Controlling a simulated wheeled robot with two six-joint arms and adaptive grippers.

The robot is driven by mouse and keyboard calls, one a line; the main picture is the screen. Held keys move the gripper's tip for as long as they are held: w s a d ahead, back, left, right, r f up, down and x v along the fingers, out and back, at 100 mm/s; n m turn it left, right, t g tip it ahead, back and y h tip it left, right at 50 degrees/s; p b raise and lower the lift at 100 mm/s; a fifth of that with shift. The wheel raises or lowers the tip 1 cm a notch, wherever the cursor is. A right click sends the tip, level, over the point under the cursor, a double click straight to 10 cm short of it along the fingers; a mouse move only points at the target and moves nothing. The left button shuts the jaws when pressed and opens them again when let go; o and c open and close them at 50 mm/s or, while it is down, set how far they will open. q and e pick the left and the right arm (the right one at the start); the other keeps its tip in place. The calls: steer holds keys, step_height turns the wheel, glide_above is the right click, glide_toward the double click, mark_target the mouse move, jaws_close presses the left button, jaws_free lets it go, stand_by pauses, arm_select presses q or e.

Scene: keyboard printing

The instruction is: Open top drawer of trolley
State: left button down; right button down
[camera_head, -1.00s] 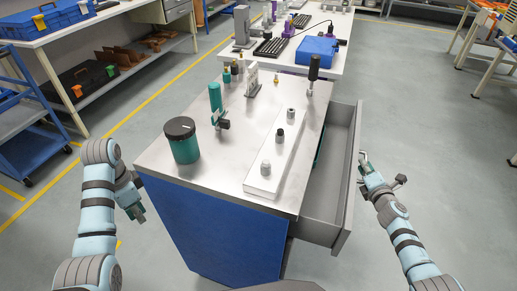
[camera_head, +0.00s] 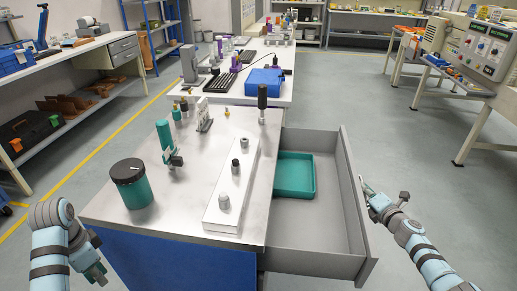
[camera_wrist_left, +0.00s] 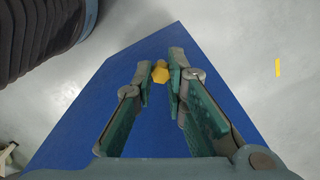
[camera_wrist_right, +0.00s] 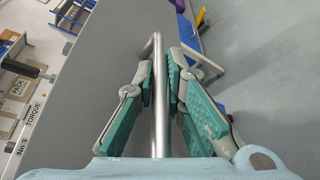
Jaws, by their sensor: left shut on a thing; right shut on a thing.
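The trolley (camera_head: 185,215) has a metal top and blue sides. Its top drawer (camera_head: 310,240) stands widely open toward the right, with a green tray (camera_head: 296,175) inside at the far end. My right gripper (camera_head: 368,192) is at the outer face of the drawer front. In the right wrist view it is shut on the metal bar handle (camera_wrist_right: 159,95), which runs between the fingers. My left gripper (camera_head: 98,272) hangs beside the trolley's left side. In the left wrist view it is shut on a small yellow hexagonal piece (camera_wrist_left: 160,74), with the blue trolley side behind it.
On the trolley top are a dark-lidded green jar (camera_head: 131,185), a white block with several pegs (camera_head: 228,195), a green tool (camera_head: 165,140) and a black-handled driver (camera_head: 262,100). A table with a blue case (camera_head: 265,80) stands behind. The floor right of the drawer is clear.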

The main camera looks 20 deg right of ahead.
steer(key=c, duration=1.7)
jaws_free()
steer(key=shift+o, duration=0.2)
